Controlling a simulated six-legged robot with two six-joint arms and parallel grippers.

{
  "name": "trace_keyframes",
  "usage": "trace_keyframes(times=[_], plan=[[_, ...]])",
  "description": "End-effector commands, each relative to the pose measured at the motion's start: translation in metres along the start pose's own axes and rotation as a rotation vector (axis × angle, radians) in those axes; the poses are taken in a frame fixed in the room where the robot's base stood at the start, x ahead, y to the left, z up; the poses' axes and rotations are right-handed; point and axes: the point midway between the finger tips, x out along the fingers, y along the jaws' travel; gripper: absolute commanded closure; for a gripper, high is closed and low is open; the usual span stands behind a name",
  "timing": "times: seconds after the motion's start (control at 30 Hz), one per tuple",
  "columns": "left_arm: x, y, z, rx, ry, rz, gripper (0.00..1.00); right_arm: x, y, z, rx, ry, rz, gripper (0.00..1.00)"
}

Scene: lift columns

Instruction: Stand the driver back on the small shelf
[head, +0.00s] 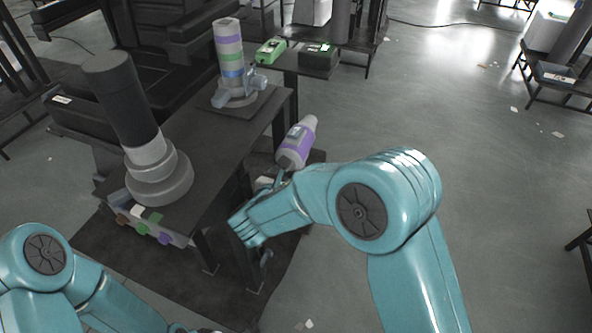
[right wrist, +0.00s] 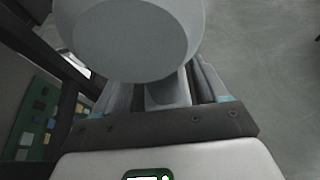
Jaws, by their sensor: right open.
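The driver (head: 296,145), a pale grey body with a wide purple band, is beside the right side of the dark table in the head view, tilted with its top to the right. Its rounded pale end (right wrist: 130,38) fills the upper middle of the right wrist view. My right gripper (head: 274,180) is at the driver's lower end. In the right wrist view its fingers (right wrist: 165,88) are apart, with a grey part of the driver between them; contact cannot be told. The small shelf cannot be made out clearly.
The dark table (head: 215,130) carries a thick dark-and-grey column (head: 150,160) and a banded column (head: 230,55). A green box (head: 270,50) and a black box (head: 319,58) stand behind. Open floor lies to the right.

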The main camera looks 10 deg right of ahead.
Motion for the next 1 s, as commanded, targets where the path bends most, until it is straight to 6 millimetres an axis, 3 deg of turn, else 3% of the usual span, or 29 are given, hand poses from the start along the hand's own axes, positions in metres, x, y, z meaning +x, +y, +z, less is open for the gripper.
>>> trace_keyframes(times=[0.1, 0.3, 0.57, 0.67, 0.77, 0.87, 0.93, 1.0], plan=[[-0.002, 0.001, 0.0, 0.0, 0.0, 0.0, 0.08, -0.032, 0.001, 0.001, -0.001, -0.002, 0.006, 0.27], [-0.005, 0.002, 0.0, 0.0, 0.0, 0.0, 0.08, -0.071, 0.001, 0.001, -0.001, -0.002, 0.004, 0.27], [-0.005, 0.002, 0.0, 0.0, 0.0, 0.0, 0.08, -0.089, -0.001, -0.001, 0.001, 0.002, -0.001, 0.27], [-0.005, 0.002, 0.0, 0.0, 0.0, 0.0, 0.08, -0.081, -0.011, -0.017, 0.013, 0.064, -0.031, 0.27], [-0.005, 0.002, 0.0, 0.0, 0.0, 0.0, 0.08, -0.067, -0.044, -0.07, 0.075, 0.269, -0.132, 0.27], [-0.005, 0.002, 0.0, 0.0, 0.0, 0.0, 0.08, -0.07, -0.1, -0.158, 0.258, 0.607, -0.348, 0.27], [-0.005, 0.002, 0.0, 0.0, 0.0, 0.0, 0.08, -0.096, -0.137, -0.222, 0.503, 0.871, -0.584, 0.27], [-0.005, 0.002, 0.0, 0.0, 0.0, 0.0, 0.08, -0.131, -0.154, -0.269, 0.828, 1.071, -0.852, 0.27]])
